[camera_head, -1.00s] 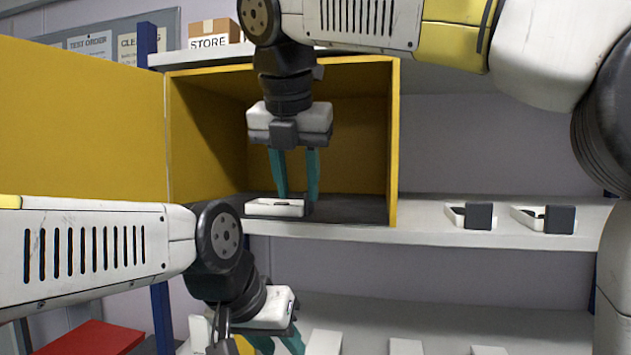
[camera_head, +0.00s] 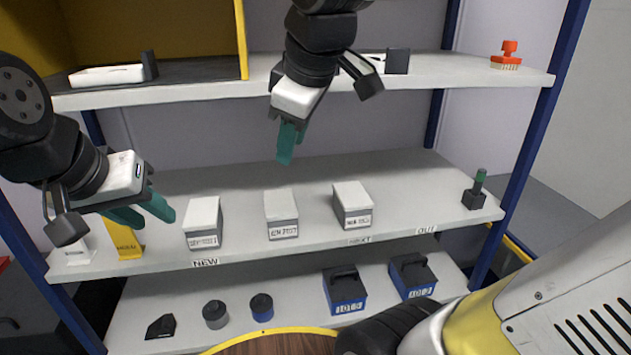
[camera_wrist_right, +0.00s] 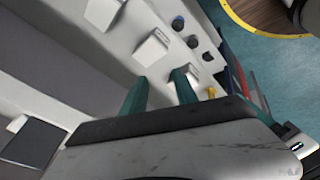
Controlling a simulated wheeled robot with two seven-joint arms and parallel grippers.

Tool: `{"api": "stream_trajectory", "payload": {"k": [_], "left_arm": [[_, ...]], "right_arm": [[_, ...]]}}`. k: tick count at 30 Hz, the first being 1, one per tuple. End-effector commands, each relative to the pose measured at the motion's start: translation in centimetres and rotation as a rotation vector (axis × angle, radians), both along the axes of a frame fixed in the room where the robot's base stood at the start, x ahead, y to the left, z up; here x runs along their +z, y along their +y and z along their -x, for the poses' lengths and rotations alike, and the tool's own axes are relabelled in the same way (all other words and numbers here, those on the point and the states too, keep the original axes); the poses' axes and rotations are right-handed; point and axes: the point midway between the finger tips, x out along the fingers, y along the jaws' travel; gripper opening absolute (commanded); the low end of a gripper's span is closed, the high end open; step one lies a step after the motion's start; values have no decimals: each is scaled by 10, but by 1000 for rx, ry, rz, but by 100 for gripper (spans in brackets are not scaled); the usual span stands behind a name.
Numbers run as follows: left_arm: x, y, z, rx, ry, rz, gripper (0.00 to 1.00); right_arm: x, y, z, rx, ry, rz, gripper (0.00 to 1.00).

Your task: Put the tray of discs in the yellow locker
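The yellow locker (camera_head: 241,38) stands open-fronted on the upper shelf at the top left of the head view, partly cut off. A white tray (camera_head: 105,76) with a dark upright end block lies on the locker's dark floor near its front. I cannot make out discs in it. My right gripper (camera_head: 287,150) hangs right of the locker, in front of the shelves, apart from the tray. The right wrist view shows its teal fingers (camera_wrist_right: 158,86) parted with nothing between them. My left gripper (camera_head: 145,212) is at the left, below the locker, with its fingers apart and empty.
Similar trays with dark blocks (camera_head: 397,61) stand farther right on the upper shelf, partly hidden by my right gripper. A red brush (camera_head: 507,56) is at that shelf's right end. White boxes (camera_head: 352,205) and a yellow block (camera_head: 124,240) stand on the middle shelf; blue cases (camera_head: 344,290) are lower.

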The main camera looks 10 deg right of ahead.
Motion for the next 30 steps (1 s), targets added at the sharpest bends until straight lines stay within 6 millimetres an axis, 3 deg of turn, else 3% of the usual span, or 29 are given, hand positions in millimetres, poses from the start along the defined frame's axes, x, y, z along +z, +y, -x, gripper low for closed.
{"api": "stream_trajectory", "payload": {"k": [1, 3, 9, 30], "left_arm": [[0, 0, 0, 0, 0, 0, 36], [0, 0, 0, 0, 0, 0, 36], [0, 0, 0, 0, 0, 0, 36], [0, 0, 0, 0, 0, 0, 36]], "right_arm": [[-18, -18, 10, -176, 14, -103, 35], [-39, -34, 20, -399, 34, -244, 35], [-74, -54, 38, -766, 68, -488, 35], [-78, -55, 40, -812, 74, -520, 35]]}}
